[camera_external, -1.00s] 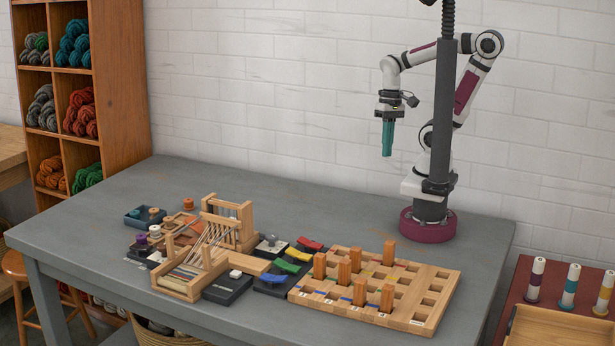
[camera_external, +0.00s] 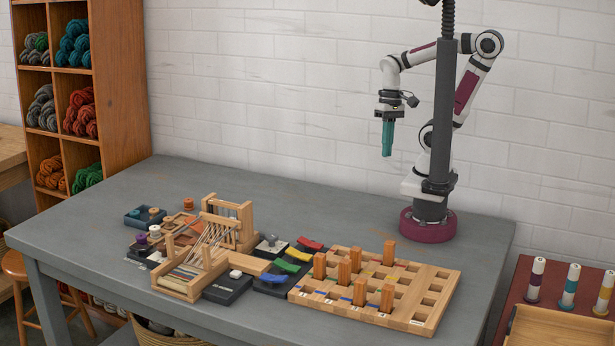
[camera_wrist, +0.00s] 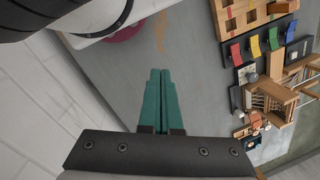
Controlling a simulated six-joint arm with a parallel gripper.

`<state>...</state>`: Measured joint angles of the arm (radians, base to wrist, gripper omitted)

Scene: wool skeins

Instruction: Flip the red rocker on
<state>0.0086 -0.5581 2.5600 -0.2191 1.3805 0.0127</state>
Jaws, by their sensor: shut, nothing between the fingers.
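The red rocker (camera_external: 311,244) is at the far end of a row of coloured rockers on a dark base, between the loom and the wooden peg board. It also shows in the wrist view (camera_wrist: 236,54), right of my fingers. Whether it is on or off is too small to tell. My gripper (camera_external: 387,154), with green fingers, hangs pointing down high above the back of the table, well away from the rocker. In the wrist view my gripper (camera_wrist: 160,72) has its fingers together with nothing between them.
Yellow (camera_external: 298,254), green (camera_external: 287,267) and blue (camera_external: 273,278) rockers line up beside the red one. The peg board (camera_external: 425,322) with upright wooden pegs stands right of them, the small loom (camera_external: 190,290) left. The table's back (camera_external: 290,200) is clear.

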